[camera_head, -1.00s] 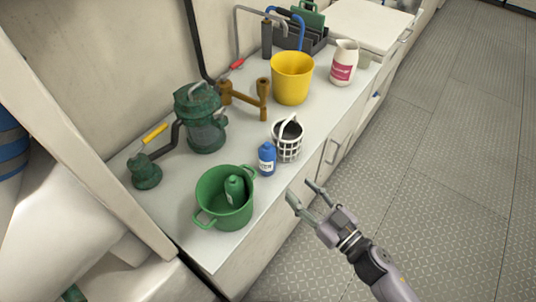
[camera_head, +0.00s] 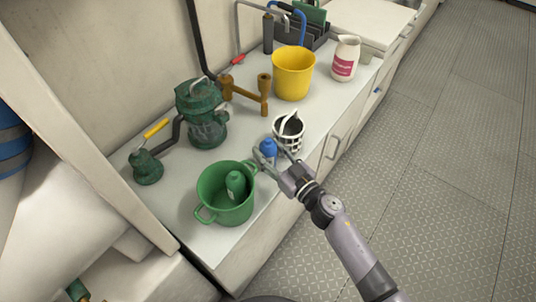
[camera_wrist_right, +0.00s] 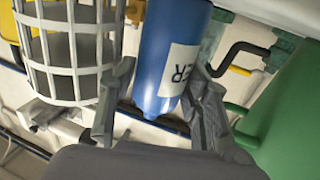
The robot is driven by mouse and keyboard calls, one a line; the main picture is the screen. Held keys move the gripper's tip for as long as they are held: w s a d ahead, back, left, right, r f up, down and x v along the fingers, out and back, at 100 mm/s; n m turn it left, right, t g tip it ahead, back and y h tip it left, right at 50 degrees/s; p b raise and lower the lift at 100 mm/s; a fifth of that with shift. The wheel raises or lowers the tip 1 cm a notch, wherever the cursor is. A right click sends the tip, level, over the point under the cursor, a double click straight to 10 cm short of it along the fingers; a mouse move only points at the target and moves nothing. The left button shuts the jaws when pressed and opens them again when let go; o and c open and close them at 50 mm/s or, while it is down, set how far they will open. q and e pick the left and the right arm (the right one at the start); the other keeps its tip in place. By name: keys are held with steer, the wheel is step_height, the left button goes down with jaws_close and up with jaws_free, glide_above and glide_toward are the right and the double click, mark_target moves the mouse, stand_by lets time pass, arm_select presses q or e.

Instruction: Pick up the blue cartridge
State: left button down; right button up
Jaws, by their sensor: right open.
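The blue cartridge (camera_head: 268,148) stands on the counter between the green bucket and the white basket. It has a white label with dark letters, which shows in the right wrist view (camera_wrist_right: 172,65). My right gripper (camera_head: 271,158) is at the cartridge with its fingers open. In the right wrist view the fingers (camera_wrist_right: 158,98) lie on either side of the cartridge, and I cannot tell whether they touch it. The lower part of the cartridge is partly hidden by the gripper in the head view. My left gripper is not in view.
A green bucket (camera_head: 209,195) holding a green bottle (camera_head: 235,184) stands close on the left. A white basket (camera_head: 289,135) stands close behind on the right. A green pump (camera_head: 205,115), yellow bucket (camera_head: 292,75) and white jug (camera_head: 345,58) stand farther off.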

steer(key=shift+c, duration=0.3)
steer(key=c, duration=0.8)
steer(key=shift+o, duration=0.2)
steer(key=shift+r, duration=0.1)
